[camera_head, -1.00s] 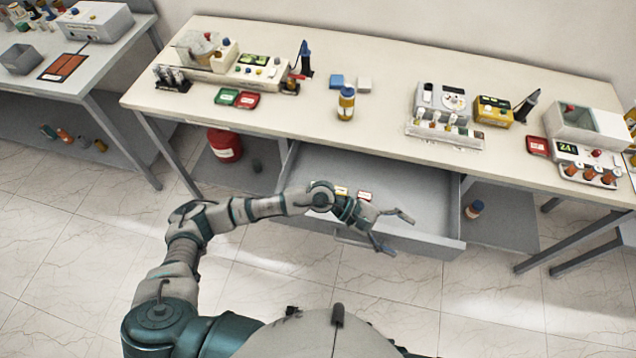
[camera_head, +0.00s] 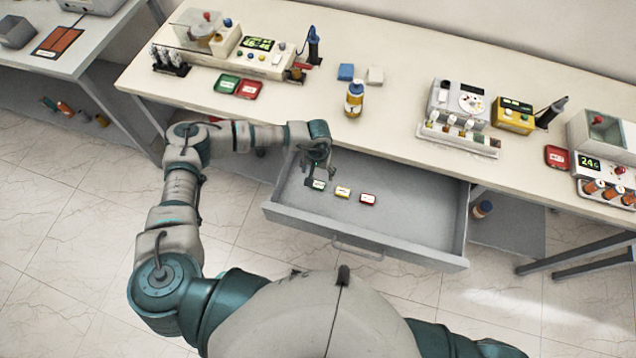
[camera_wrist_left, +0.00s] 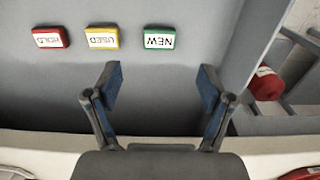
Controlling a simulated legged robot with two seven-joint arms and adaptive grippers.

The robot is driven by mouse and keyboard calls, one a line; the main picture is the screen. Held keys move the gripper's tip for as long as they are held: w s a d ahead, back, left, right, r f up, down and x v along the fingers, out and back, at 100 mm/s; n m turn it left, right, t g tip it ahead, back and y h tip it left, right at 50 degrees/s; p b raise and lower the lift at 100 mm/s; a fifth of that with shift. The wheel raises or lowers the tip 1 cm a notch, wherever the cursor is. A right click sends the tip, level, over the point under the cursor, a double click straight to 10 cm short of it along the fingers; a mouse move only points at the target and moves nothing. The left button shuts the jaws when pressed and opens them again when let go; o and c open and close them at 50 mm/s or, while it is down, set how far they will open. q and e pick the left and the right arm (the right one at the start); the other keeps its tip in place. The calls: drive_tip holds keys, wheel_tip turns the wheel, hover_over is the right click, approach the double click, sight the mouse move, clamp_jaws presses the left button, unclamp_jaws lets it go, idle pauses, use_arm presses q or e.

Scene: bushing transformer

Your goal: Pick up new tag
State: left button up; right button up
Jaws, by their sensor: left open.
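The new tag is a small green block with a white label reading NEW (camera_wrist_left: 159,42), lying in the open drawer. It also shows in the head view (camera_head: 318,185), the leftmost of three tags. My left gripper (camera_head: 318,178) is over the drawer, close to the new tag in the head view. In the left wrist view my left gripper (camera_wrist_left: 160,82) is open and empty, and the new tag lies beyond the fingertips, roughly centred between them. My right gripper is not in view.
A yellow USED tag (camera_wrist_left: 102,38) and a red HOLD tag (camera_wrist_left: 50,38) lie beside the new tag. The drawer (camera_head: 410,220) has raised walls. The bench top (camera_head: 310,108) overhangs its back, with a bottle (camera_head: 354,99) near its front edge.

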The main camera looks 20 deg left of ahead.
sight(318, 185)
use_arm(q)
drive_tip(key=f, duration=0.3)
drive_tip(key=shift+w+f, duration=0.25)
drive_tip(key=shift+s+f+p, duration=0.1)
drive_tip(key=shift+f+p, duration=0.5)
drive_tip(key=shift+f, duration=2.45)
drive_tip(key=c, duration=0.9)
